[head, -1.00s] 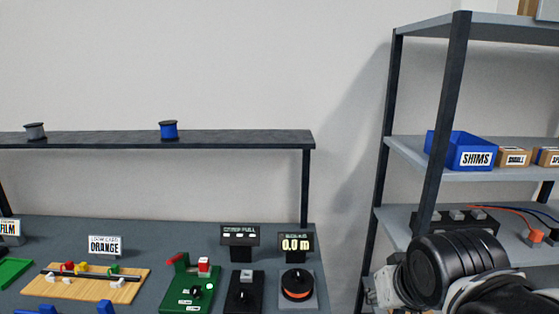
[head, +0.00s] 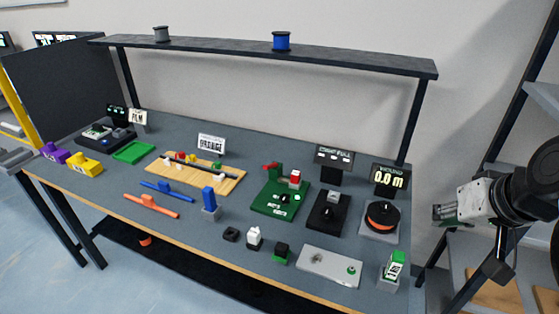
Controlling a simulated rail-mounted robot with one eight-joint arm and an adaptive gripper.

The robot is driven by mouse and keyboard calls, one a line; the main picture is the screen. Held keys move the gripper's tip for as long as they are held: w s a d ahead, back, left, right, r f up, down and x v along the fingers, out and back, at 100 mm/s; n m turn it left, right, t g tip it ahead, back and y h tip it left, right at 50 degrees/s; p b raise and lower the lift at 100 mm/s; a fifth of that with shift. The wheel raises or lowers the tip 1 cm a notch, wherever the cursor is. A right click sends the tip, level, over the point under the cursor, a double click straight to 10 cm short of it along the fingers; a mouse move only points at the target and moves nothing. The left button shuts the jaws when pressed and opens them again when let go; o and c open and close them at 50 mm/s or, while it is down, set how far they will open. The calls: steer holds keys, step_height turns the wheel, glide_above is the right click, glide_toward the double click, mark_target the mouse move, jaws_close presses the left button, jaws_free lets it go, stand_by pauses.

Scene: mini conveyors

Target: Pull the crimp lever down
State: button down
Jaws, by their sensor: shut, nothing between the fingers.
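A green press-like fixture (head: 279,200) stands on the table, right of the middle. It carries a red lever-like arm (head: 271,168) at its top left and a red and white block (head: 295,179). I take the red arm to be the crimp lever, but no label on it can be read. My gripper (head: 440,214) is at the right, past the table's right end, its fingers toward the left. It is shut and empty, well apart from the fixture.
A black unit (head: 327,212) and an orange spool on a grey stand (head: 382,217) stand between the fixture and my gripper, with small displays behind. A grey plate (head: 330,264) and a green-and-white box (head: 394,264) lie in front. A raised shelf (head: 350,62) spans the back.

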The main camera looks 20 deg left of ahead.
steer(key=w+a+f+n+g+y+b, duration=0.2)
steer(key=w+a+n+y, duration=0.2)
steer(key=w+a, duration=0.85)
steer(key=w+a+f+n+g+y+b, duration=0.25)
steer(key=w+a+y, duration=0.25)
steer(key=w+a, duration=0.7)
steer(key=n+g+y+b, duration=0.3)
steer(key=n, duration=0.2)
glide_above(271, 166)
steer(key=w, duration=0.1)
step_height(271, 166, down, 9)
steer(key=shift+s+d+f+b, duration=0.25)
steer(key=shift+s+f, duration=0.2)
steer(key=shift+f, duration=0.35)
steer(key=shift+s+d+f+b, duration=0.15)
steer(key=shift+s+d+f, duration=0.2)
steer(key=shift+f, duration=0.45)
steer(key=shift+a, duration=0.1)
